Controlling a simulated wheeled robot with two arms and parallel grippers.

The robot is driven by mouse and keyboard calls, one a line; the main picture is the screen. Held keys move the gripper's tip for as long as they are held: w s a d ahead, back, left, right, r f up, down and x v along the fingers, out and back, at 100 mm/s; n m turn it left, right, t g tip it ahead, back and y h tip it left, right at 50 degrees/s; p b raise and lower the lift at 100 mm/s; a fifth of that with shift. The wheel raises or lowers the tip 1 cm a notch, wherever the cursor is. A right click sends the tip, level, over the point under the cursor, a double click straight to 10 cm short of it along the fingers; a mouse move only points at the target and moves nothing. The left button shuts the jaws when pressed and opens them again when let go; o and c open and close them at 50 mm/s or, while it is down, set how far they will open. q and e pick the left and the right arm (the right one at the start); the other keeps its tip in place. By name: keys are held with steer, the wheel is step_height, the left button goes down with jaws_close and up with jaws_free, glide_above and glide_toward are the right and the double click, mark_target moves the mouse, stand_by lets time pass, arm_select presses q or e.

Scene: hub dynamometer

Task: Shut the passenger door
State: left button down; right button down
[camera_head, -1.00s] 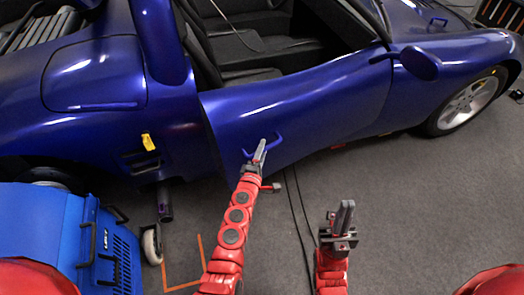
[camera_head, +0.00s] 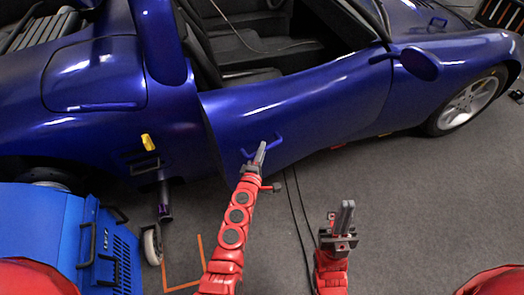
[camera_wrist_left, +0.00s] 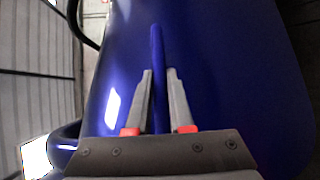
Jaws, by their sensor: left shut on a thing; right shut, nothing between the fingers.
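The blue passenger door (camera_head: 300,110) stands ajar. Its rear edge stands out from the car body and its front edge is at the mirror side. A blue door handle (camera_head: 277,139) sits on its outer face near the rear edge. My left gripper (camera_head: 261,152) is shut on this handle. In the left wrist view the handle (camera_wrist_left: 157,50) runs as a bar between the two grey fingers of the left gripper (camera_wrist_left: 158,98), with the blue door panel behind it. My right gripper (camera_head: 344,213) is shut and empty, above the floor away from the door.
A blue lift cart (camera_head: 40,225) with black handles and a caster stands at the lower left. A yellow tag (camera_head: 148,142) is on the body behind the door. Dark cables (camera_head: 298,205) and orange marks (camera_head: 201,250) are on the grey floor. The side mirror (camera_head: 421,63) sticks out front.

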mark_target(251, 135)
stand_by(0.6)
arm_select(q)
steer(key=shift+m+h, duration=0.6)
steer(key=shift+h, duration=0.2)
steer(key=w+a+b, duration=0.1)
steer(key=w, duration=0.1)
steer(key=w+a+b, duration=0.1)
steer(key=w+b, duration=0.1)
steer(key=w, duration=0.1)
steer(key=w+a+b, duration=0.1)
steer(key=w+a, duration=0.1)
steer(key=shift+w+f+b, duration=0.25)
steer(key=shift+b, duration=0.15)
steer(key=w+a+m+g+h+b, duration=0.1)
steer(key=w+a+b, duration=0.3)
steer(key=w+b, duration=0.4)
steer(key=shift+r+m+h, duration=0.3)
steer(key=shift+r+h, duration=0.05)
steer(key=shift+h, duration=0.25)
steer(key=c, duration=1.1)
jaws_free()
steer(key=shift+c, duration=0.2)
steer(key=o, duration=0.3)
steer(key=shift+w+a+f, duration=0.1)
steer(key=shift+o, duration=0.2)
